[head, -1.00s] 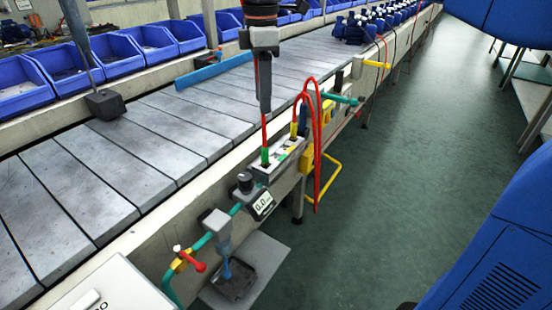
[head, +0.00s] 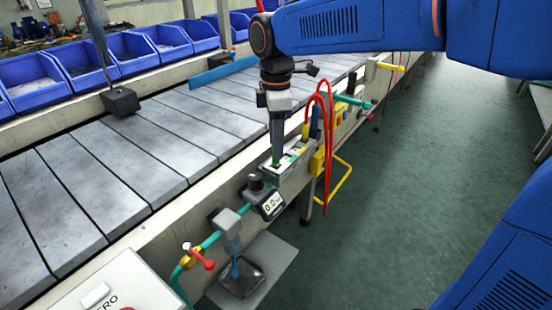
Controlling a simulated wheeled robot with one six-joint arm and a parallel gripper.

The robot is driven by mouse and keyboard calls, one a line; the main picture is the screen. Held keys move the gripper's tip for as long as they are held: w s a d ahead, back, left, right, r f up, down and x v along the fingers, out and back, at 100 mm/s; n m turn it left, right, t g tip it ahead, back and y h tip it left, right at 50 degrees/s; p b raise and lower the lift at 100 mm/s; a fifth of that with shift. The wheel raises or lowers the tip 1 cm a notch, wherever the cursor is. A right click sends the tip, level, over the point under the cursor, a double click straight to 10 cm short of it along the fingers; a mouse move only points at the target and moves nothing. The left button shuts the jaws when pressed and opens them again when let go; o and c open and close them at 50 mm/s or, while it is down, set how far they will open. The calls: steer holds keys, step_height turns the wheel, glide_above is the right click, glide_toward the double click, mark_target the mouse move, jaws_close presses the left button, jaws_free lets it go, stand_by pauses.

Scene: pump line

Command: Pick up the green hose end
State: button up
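The green hose end (head: 276,163) stands upright in the left slot of a pale holder (head: 291,164) on the side of the line. Only a small green part of it shows, just under my gripper. My gripper (head: 277,151) points straight down, with its fingertips at the top of the green end. The fingers hide the upper part of the end and the hose there. I cannot tell whether they are apart or closed on it.
Yellow (head: 305,131) and blue (head: 314,122) hose ends stand in the holder's right part, beside looping red hoses (head: 327,150). A gauge (head: 271,204) and a teal pipe (head: 211,240) with a red-handled valve (head: 201,257) are nearer. A black tray (head: 241,278) lies below.

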mark_target(276, 162)
steer(key=shift+w+f, duration=0.1)
steer(key=shift+f, duration=2.3)
steer(key=shift+c, duration=0.4)
jaws_close()
steer(key=shift+r, duration=0.15)
steer(key=shift+r, duration=6.35)
steer(key=shift+w+d+f, duration=0.5)
steer(key=shift+w+f, duration=0.15)
steer(key=shift+f, duration=1.25)
steer(key=shift+w+d+f, duration=0.55)
steer(key=shift+w+f, duration=0.1)
steer(key=shift+f, duration=1.25)
steer(key=shift+w+d+f, duration=0.5)
steer(key=shift+w+f, duration=0.15)
steer(key=shift+f, duration=1.25)
